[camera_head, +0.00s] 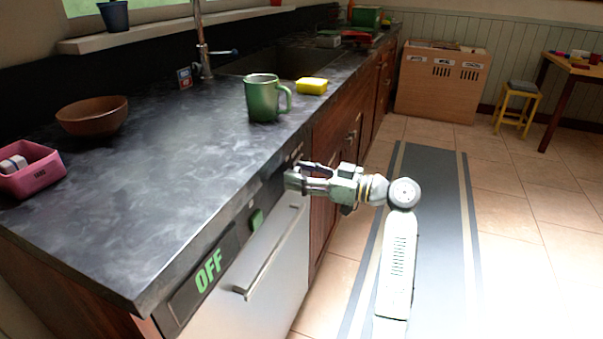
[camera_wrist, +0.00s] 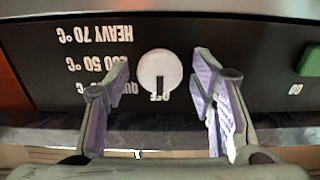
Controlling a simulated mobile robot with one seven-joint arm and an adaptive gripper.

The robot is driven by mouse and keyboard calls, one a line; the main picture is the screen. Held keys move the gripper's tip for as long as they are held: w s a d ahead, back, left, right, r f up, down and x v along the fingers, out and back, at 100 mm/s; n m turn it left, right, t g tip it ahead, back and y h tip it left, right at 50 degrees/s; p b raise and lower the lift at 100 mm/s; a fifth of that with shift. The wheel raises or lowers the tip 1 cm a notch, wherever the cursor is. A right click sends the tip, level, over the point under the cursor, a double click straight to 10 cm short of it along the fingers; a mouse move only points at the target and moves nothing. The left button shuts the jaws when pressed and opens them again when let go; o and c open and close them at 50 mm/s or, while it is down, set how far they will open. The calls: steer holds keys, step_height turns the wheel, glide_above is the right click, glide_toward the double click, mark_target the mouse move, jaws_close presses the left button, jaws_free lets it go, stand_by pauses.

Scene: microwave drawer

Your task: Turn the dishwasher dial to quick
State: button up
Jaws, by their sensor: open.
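The dial (camera_wrist: 160,70) is a round white knob on the dishwasher's dark control panel (camera_wrist: 225,30). In the wrist view its dark pointer mark points down at the upside-down OFF label. The QUICK label (camera_wrist: 127,91) is partly hidden by the left finger, with ECO 50 °C and HEAVY 70 °C above it. My gripper (camera_wrist: 161,80) is open, one finger on each side of the dial, with gaps between. In the head view my gripper (camera_head: 292,178) is at the panel and hides the dial. The dishwasher (camera_head: 262,270) shows a green OFF display (camera_head: 208,271).
A green button (camera_head: 256,219) and the door handle (camera_head: 272,255) are on the dishwasher front. The dark countertop (camera_head: 170,170) overhangs the panel and holds a green mug (camera_head: 262,98), a yellow sponge (camera_head: 312,86) and a brown bowl (camera_head: 92,117).

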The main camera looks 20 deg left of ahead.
steer(key=c, duration=1.1)
steer(key=shift+m, duration=0.3)
steer(key=m+p, duration=0.2)
steer(key=m, duration=0.2)
steer(key=shift+w+r, duration=0.1)
steer(key=shift+m+p, duration=1.25)
steer(key=shift+m, duration=0.75)
steer(key=o, duration=1.1)
steer(key=shift+f, duration=0.2)
